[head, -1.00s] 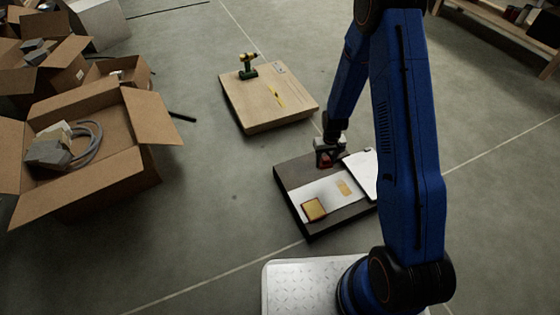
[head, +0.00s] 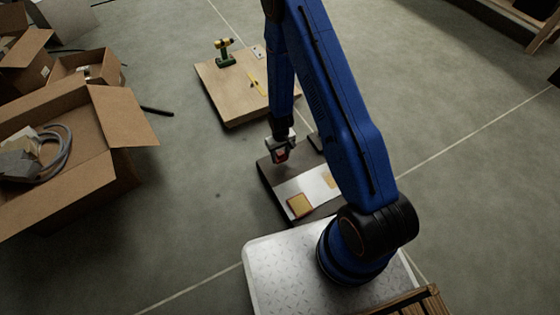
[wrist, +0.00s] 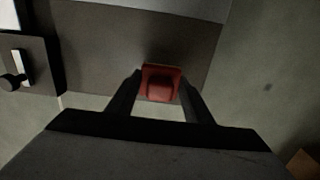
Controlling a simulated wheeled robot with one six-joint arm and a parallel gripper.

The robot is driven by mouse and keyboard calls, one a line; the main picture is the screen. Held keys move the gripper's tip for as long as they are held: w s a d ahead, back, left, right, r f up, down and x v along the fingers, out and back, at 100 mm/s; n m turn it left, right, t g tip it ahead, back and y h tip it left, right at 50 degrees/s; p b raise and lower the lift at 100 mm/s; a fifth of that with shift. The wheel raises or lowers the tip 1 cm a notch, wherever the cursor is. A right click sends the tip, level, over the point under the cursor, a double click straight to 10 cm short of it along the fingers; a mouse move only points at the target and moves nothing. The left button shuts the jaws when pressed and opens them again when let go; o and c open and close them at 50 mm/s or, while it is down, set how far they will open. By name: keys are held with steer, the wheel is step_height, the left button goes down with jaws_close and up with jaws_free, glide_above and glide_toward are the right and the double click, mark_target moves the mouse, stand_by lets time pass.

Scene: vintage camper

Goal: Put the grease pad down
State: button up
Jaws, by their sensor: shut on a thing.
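My gripper (head: 279,158) is shut on a small red block-like thing (wrist: 160,84), which I take to be the grease pad. In the wrist view the red thing sits between both fingertips, with a raised middle. In the head view it shows only as a small red spot (head: 281,154) at the jaws. The gripper is over the far left part of a low dark board (head: 268,182) on the floor. I cannot tell whether the red thing touches the board.
The board bears a pale strip (head: 312,186) and a yellow square pad (head: 299,205). My arm hides its right part. Beyond it lies a wooden platform (head: 228,98) with a green drill (head: 224,55). Open cardboard boxes (head: 75,185) stand at left. The floor between is clear.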

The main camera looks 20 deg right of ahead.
mark_target(281, 160)
steer(key=shift+f, duration=2.15)
steer(key=shift+f, duration=0.1)
steer(key=o, duration=1)
